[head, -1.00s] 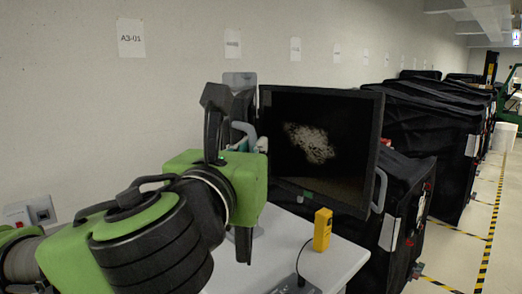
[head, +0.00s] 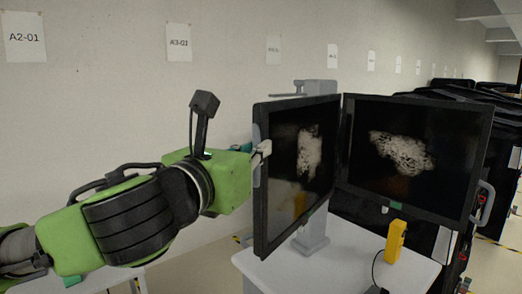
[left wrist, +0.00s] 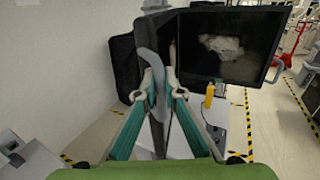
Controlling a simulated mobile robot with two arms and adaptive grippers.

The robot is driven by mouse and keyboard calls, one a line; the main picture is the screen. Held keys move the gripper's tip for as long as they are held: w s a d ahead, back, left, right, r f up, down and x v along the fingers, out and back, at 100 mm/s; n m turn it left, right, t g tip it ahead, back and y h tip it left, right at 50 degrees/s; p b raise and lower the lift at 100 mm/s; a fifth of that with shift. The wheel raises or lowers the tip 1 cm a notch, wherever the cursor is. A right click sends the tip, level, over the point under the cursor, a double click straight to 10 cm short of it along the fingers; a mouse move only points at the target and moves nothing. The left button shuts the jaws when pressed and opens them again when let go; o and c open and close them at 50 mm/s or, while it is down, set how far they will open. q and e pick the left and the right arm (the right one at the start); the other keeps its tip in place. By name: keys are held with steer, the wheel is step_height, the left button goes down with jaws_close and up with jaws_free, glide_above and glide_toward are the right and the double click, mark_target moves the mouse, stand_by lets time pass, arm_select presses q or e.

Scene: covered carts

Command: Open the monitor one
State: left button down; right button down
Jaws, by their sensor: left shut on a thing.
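Two black monitors stand side by side on a grey stand, hinged near each other. The left monitor (head: 305,165) is swung at an angle to the right monitor (head: 415,155), and both screens show a pale speckled shape. My left gripper (head: 263,150) is at the outer left edge of the left monitor, shut on its grey handle (head: 257,170). In the left wrist view the curved handle (left wrist: 152,68) passes between the fingers (left wrist: 158,97). I cannot tell which monitor is labelled one. My right gripper is not in view.
The stand rises from a white cart top (head: 335,268). A yellow device (head: 395,241) with a cable stands on it in front of the right monitor. Black covered carts (head: 450,125) line the wall at right. The wall (head: 110,100) is at the back left.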

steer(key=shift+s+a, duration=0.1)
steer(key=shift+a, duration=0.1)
arm_select(q)
steer(key=c, duration=2.4)
jaws_free()
steer(key=shift+c, duration=0.2)
steer(key=shift+w+d, duration=0.2)
steer(key=shift+w, duration=0.05)
steer(key=shift+s, duration=0.1)
steer(key=v, duration=0.7)
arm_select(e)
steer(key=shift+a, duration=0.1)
arm_select(q)
steer(key=shift+a, duration=0.15)
